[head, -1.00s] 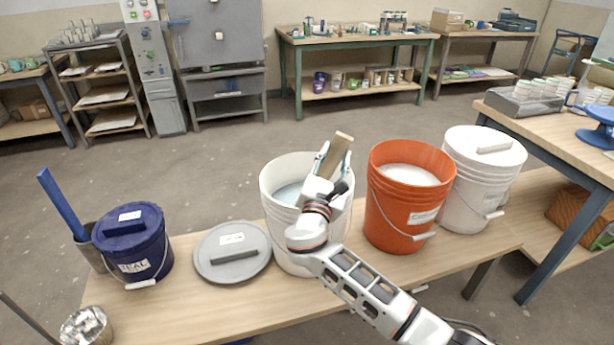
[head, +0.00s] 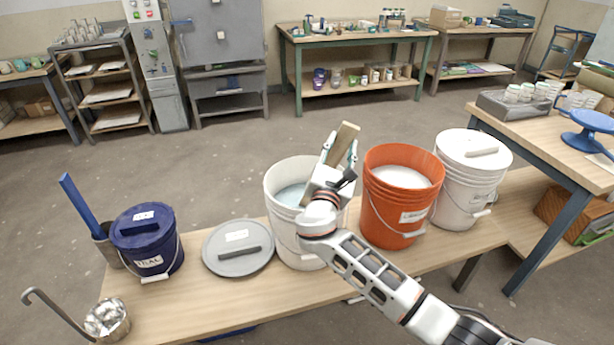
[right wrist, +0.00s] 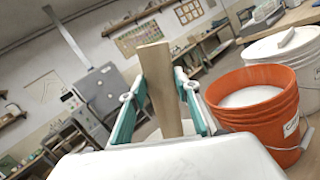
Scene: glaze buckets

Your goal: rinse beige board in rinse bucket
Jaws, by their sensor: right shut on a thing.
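My right gripper (head: 341,152) is shut on the beige board (head: 346,137) over the right side of the white rinse bucket (head: 279,204). The board stands tilted, its upper end sticking up above the fingers. The right wrist view shows the board (right wrist: 160,88) upright between the two teal-padded fingers (right wrist: 158,105). The open bucket holds pale bluish water (head: 291,195). The gripper and arm cover the bucket's right part, so I cannot tell whether the board's lower end touches the water. My left gripper is out of view.
An open orange bucket (head: 381,211) with whitish liquid stands close on the right. Beyond it is a lidded white bucket (head: 462,205). Left are a grey lid (head: 223,263), a lidded blue bucket (head: 150,247) and a metal ladle (head: 107,320). The bench front (head: 200,308) is mostly clear.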

